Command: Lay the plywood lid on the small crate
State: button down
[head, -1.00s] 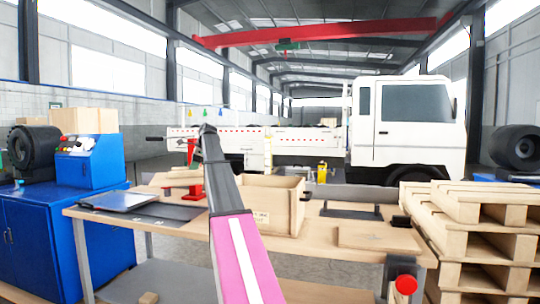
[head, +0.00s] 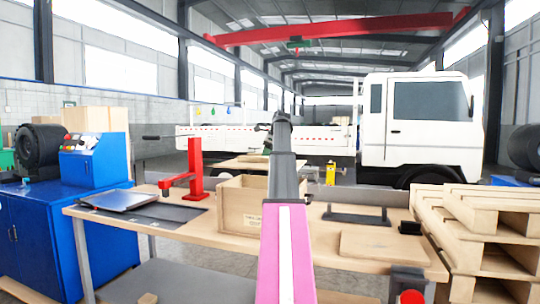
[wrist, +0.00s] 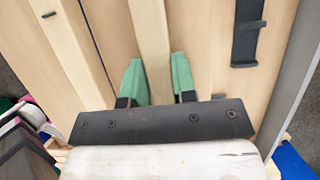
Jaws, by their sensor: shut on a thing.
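The plywood lid (head: 236,163) is a thin pale board, seen nearly edge-on in the head view. It appears behind and above the small crate (head: 239,212), an open wooden box on the workbench. In the wrist view my gripper (wrist: 158,88) has its green fingers on either side of a pale wooden strip (wrist: 152,40), which looks like the lid's batten. The gripper is shut on it. My arm hides the crate's right part and much of the lid's right side in the head view. I cannot tell the exact gap between lid and crate.
The workbench (head: 200,228) also carries a red press (head: 195,168), a grey plate (head: 120,199), a black bracket (head: 356,217) and a flat wooden board (head: 380,246). Pallets (head: 480,235) stand at the right, a blue cabinet (head: 40,235) at the left.

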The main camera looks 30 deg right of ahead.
jog(key=shift+s+d, duration=0.2)
jog(key=shift+d, duration=0.2)
notch_tip(320, 180, down, 7)
jog(key=shift+r, duration=0.15)
dwell(0.4)
jog(key=shift+f, duration=0.45)
dwell(0.4)
jog(key=c, duration=0.8)
grip_release()
jog(key=shift+c, duration=0.2)
jog(key=v, duration=1)
jog(key=shift+s+r, duration=0.15)
jog(key=shift+r, duration=0.25)
